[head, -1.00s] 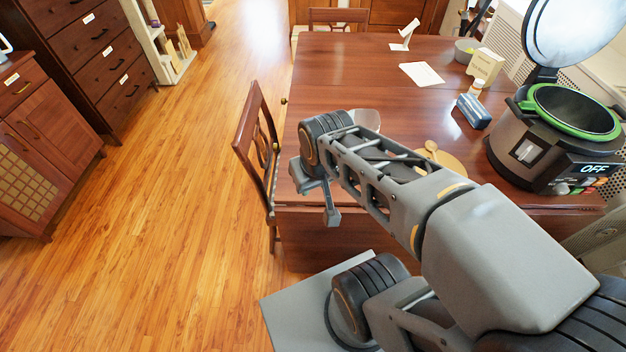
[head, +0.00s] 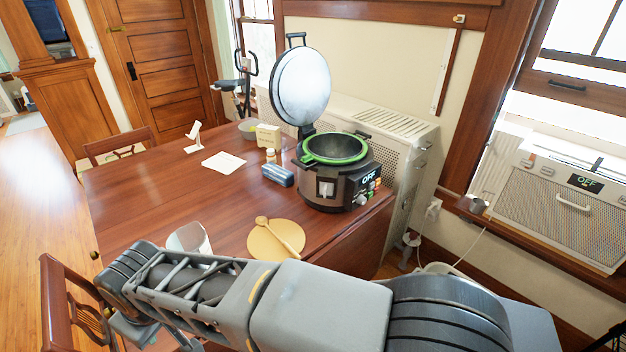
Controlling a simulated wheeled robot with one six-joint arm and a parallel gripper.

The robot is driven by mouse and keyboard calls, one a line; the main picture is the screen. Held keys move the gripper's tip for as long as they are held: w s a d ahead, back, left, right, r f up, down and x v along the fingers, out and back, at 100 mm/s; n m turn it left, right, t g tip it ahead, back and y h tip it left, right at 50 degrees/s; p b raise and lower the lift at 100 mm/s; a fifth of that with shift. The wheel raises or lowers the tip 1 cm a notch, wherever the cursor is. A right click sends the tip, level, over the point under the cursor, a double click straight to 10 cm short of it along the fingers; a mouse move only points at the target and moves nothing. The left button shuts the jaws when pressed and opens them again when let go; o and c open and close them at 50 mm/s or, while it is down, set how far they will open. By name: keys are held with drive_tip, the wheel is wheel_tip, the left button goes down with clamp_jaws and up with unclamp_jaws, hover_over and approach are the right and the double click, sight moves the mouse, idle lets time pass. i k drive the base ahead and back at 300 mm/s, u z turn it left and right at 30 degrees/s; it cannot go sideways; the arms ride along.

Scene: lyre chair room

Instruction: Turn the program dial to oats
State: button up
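The multicooker (head: 338,172) stands near the right edge of the wooden table, with its round lid (head: 301,86) raised and a green rim (head: 333,160) around the open pot. My arm crosses the bottom of the head view, well in front of the cooker. Part of my gripper (head: 165,335) shows at the lower left, away from the cooker; its fingertips are not clear.
A wooden spoon (head: 279,236) lies on a round board (head: 262,247) before the cooker. A blue case (head: 277,175), small bottle (head: 270,156) and carton (head: 268,136) stand left of the cooker. A chair (head: 62,300) is lower left.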

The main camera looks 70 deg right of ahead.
sight(361, 201)
drive_tip(key=k, duration=0.5)
drive_tip(key=u, duration=1.6)
drive_tip(key=i, duration=0.7)
drive_tip(key=z, duration=4.4)
drive_tip(key=i, duration=0.5)
drive_tip(key=u, duration=0.05)
drive_tip(key=k, duration=0.35)
drive_tip(key=z, duration=1)
drive_tip(key=i, duration=0.2)
drive_tip(key=u, duration=0.4)
